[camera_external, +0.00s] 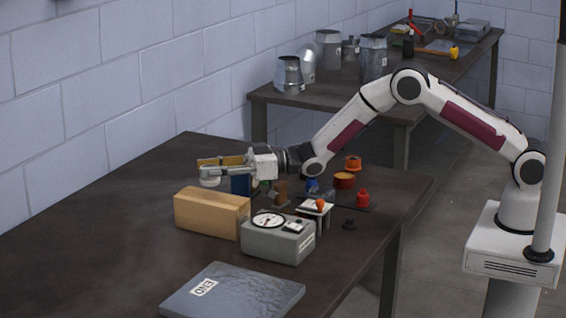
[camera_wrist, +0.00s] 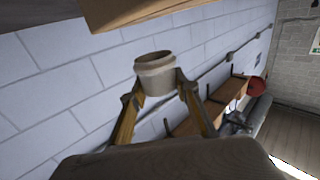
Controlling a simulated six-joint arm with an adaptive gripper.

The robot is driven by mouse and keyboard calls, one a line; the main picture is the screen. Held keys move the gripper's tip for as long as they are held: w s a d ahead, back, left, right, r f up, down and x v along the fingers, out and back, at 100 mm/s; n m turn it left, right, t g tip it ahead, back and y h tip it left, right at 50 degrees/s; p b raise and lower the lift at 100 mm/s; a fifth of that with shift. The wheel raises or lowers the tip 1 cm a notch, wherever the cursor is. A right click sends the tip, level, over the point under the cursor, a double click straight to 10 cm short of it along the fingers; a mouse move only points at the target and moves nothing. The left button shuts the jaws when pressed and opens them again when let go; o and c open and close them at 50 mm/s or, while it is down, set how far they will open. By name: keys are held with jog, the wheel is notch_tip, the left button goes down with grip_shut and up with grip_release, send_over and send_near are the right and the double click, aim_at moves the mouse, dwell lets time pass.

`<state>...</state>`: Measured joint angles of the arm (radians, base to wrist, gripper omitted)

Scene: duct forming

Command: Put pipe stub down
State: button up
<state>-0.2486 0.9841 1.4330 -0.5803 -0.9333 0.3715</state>
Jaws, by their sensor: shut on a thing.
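The pipe stub (camera_wrist: 156,76) is a short, pale beige, round piece with a wider rim around its open end. In the wrist view it sits between the two yellowish fingers of my gripper (camera_wrist: 161,92), which are shut on it. In the external view my gripper (camera_external: 217,173) reaches left over the dark table (camera_external: 95,235), and the pale stub (camera_external: 208,182) shows at its tip. The stub is held in the air, above and behind the left end of a tan block. Its exact height above the table is hard to tell.
The tan box-like block (camera_external: 211,213) stands just in front of my gripper. A grey dial gauge box (camera_external: 278,240), a grey slab marked END (camera_external: 232,293) and several small red and dark parts (camera_external: 345,182) lie to the right and front. The table's left side is bare.

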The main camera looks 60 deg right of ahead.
jog(key=shift+f, duration=1.8)
jog(key=shift+f, duration=0.2)
jog(key=o, duration=1.1)
jog(key=shift+r, duration=0.2)
jog(key=shift+v, duration=2.5)
jog(key=shift+r, duration=3.45)
